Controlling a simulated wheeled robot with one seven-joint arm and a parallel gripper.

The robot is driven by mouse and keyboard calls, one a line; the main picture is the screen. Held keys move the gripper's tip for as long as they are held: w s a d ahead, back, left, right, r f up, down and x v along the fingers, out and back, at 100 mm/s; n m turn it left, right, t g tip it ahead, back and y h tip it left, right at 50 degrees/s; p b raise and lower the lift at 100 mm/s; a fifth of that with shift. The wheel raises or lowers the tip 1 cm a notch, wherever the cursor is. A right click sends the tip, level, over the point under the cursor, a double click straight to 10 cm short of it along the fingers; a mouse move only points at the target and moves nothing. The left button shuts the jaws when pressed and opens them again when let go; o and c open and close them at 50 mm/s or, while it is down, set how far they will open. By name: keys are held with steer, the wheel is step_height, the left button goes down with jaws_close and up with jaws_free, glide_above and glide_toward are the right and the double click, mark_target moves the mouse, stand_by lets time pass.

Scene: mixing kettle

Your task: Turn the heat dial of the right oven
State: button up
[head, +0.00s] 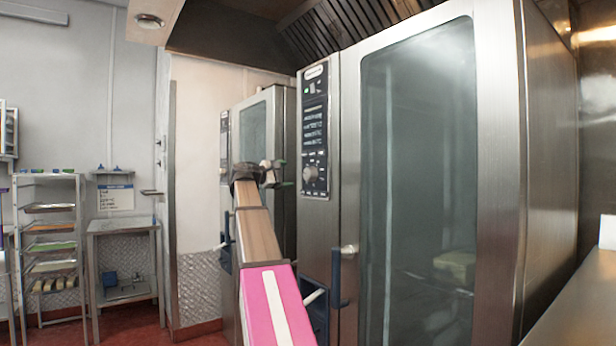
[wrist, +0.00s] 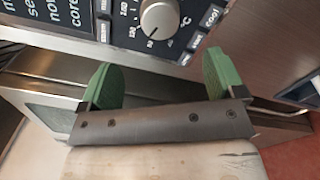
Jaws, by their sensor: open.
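The right oven (head: 420,180) is a tall steel cabinet with a large glass door. Its dark control panel (head: 314,130) is a narrow strip at the door's left. The heat dial (head: 310,174) is a round silver knob low on that panel. In the wrist view the dial (wrist: 160,19) shows at the top, with a printed temperature scale around it. My gripper (head: 283,172) is to the left of the panel in the head view. In the wrist view its two green fingers (wrist: 160,82) are wide apart, with nothing between them, and the dial lies beyond their tips, not touched.
A second oven (head: 262,135) stands behind my arm on the left. The right oven's blue door handle (head: 338,278) sticks out below the panel. A tray rack (head: 50,240) and a steel table (head: 122,228) stand at the far left. A counter (head: 575,310) is at the right.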

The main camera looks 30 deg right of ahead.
mark_target(306, 174)
steer(key=d, duration=0.7)
steer(key=w+d, duration=0.1)
steer(key=d, duration=0.2)
steer(key=shift+d, duration=0.4)
steer(key=c, duration=0.9)
